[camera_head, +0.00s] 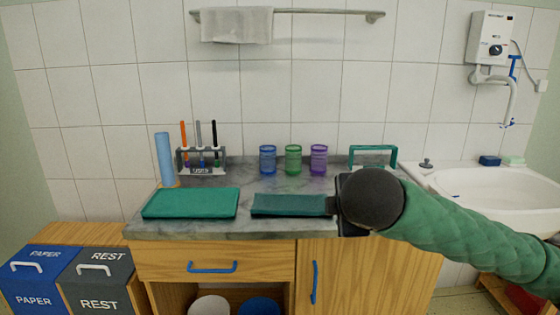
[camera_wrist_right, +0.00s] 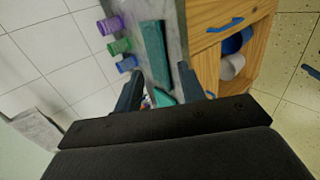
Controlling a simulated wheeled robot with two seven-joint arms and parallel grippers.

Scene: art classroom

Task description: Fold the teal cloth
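Two flat teal pieces lie on the grey marble counter (camera_head: 250,225). The wider one (camera_head: 190,203) is at the left; the narrower, darker strip (camera_head: 288,205) is right of it. I cannot tell for certain which is the cloth. My right gripper (camera_head: 333,205) comes in from the right, at the strip's right end and partly covering it. In the right wrist view its two fingers (camera_wrist_right: 160,80) stand well apart. The teal strip (camera_wrist_right: 154,55) shows beyond and between them, with another teal patch (camera_wrist_right: 164,98) below. My left gripper is not in view.
Blue (camera_head: 268,159), green (camera_head: 293,159) and purple (camera_head: 318,159) cups stand behind the strip. A brush rack (camera_head: 201,162) and blue cylinder (camera_head: 165,158) are at back left. A teal frame (camera_head: 373,150) stands behind my gripper. A sink (camera_head: 490,190) is at right.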

